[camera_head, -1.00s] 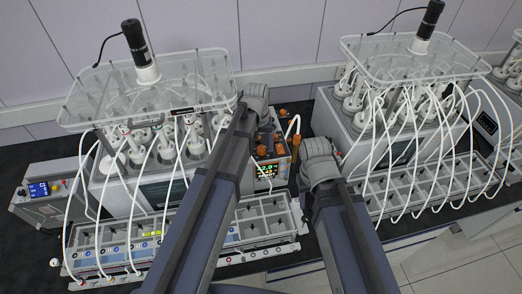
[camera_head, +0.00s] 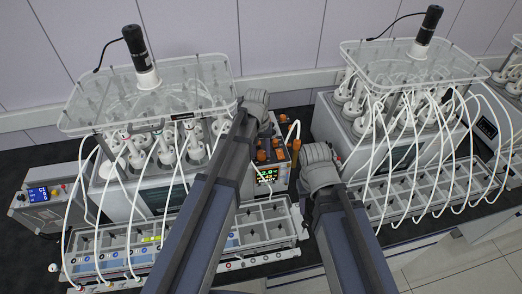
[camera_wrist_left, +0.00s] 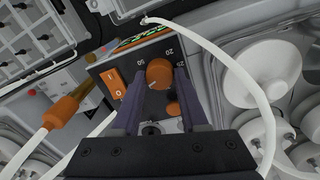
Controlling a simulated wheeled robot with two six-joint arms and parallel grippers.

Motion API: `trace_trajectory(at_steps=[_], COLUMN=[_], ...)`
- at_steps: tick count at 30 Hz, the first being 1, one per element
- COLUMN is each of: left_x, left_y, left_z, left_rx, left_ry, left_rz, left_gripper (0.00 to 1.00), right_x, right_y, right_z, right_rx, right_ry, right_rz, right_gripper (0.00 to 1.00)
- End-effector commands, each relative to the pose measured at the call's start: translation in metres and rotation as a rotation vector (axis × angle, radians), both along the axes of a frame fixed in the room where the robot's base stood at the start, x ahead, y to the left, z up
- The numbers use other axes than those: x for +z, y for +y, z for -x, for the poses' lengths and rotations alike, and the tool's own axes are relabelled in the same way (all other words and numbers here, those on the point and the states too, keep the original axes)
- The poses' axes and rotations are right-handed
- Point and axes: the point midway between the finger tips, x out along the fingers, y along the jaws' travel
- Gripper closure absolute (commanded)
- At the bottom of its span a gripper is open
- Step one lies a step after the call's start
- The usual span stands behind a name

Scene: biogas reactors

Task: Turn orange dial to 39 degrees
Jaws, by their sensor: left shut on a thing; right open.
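The orange dial (camera_wrist_left: 159,73) sits on the dark control panel (camera_wrist_left: 145,55) between the fingertips of my left gripper (camera_wrist_left: 156,82) in the left wrist view. The fingers are shut on the dial's sides. White scale numbers show around it; I cannot read its exact setting. In the head view, the control box with its lit display (camera_head: 267,175) and orange knobs (camera_head: 262,155) stands between the two reactors, and my left forearm covers part of it. My right gripper (camera_head: 296,178) is by the box's right side, mostly hidden by its wrist, its fingertips not clear.
A white tube (camera_wrist_left: 225,60) curves close to the gripper. Reactors with clear lids (camera_head: 150,95) (camera_head: 415,62) stand on both sides.

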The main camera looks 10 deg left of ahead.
Motion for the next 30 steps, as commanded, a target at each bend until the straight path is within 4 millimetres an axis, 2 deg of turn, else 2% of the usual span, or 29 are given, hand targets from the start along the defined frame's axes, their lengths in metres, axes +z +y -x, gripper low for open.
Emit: trace_trajectory(at_steps=[11, 30], left_x=[0.0000, 0.0000], left_y=[0.0000, 0.0001], left_z=[0.0003, 0.0013], left_rx=[0.067, 0.510], left_ry=[0.000, 0.001], left_rz=[0.001, 0.000], left_gripper=[1.00, 1.00], right_x=[0.0000, -0.0001], right_y=[0.0000, 0.0000], right_z=[0.0000, 0.0000], right_rx=[0.000, 0.000], right_ry=[0.000, 0.000], right_rz=[0.000, 0.000], right_gripper=[0.50, 0.50])
